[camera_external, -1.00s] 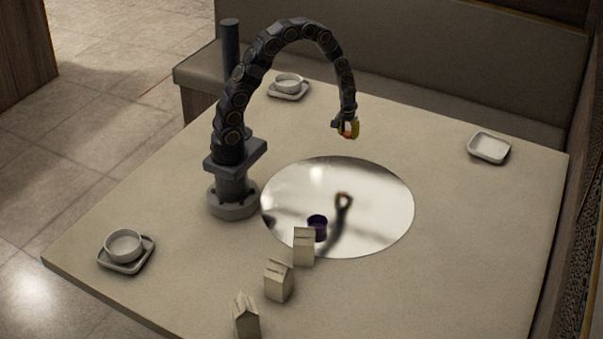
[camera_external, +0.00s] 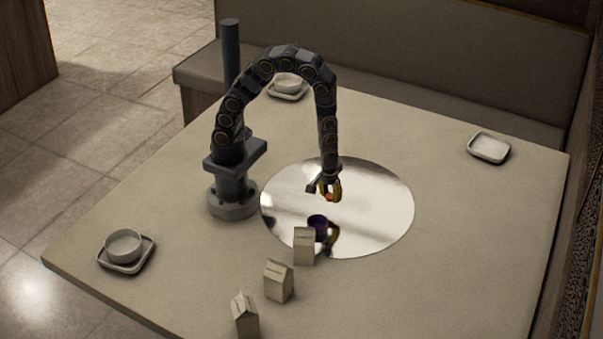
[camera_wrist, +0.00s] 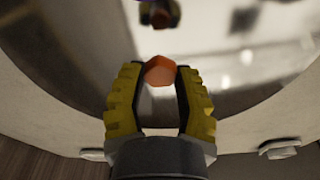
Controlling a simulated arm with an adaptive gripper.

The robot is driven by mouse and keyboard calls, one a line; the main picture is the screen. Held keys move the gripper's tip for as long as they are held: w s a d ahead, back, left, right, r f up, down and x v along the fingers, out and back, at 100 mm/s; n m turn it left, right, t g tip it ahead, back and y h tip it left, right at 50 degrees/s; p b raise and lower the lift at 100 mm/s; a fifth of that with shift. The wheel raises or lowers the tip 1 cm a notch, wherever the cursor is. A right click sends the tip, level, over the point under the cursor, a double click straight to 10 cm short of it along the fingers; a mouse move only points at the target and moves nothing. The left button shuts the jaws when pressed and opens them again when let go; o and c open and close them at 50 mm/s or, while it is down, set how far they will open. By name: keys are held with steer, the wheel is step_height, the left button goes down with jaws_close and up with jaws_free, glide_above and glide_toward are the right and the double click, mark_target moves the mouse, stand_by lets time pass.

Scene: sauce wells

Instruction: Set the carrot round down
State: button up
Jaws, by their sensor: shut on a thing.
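The carrot round (camera_wrist: 160,71) is a small orange piece between the tips of my gripper (camera_wrist: 159,80) in the wrist view. The yellow-padded fingers are shut on it. In the external view my gripper (camera_external: 331,194) hangs low over the round mirror-like plate (camera_external: 375,205), with a spot of orange (camera_external: 329,197) showing at its fingers. The gap between the carrot round and the plate is hard to judge. A reflection of the gripper shows in the plate.
Several cream cartons, one here (camera_external: 304,246), stand in a row toward the front. Bowls on saucers (camera_external: 125,250) and an empty square dish (camera_external: 489,148) sit farther out. The plate's right side is clear.

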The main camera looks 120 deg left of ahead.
mark_target(331, 212)
steer(key=shift+f, duration=2.55)
steer(key=shift+f, duration=0.15)
steer(key=o, duration=0.7)
steer(key=shift+c, duration=0.2)
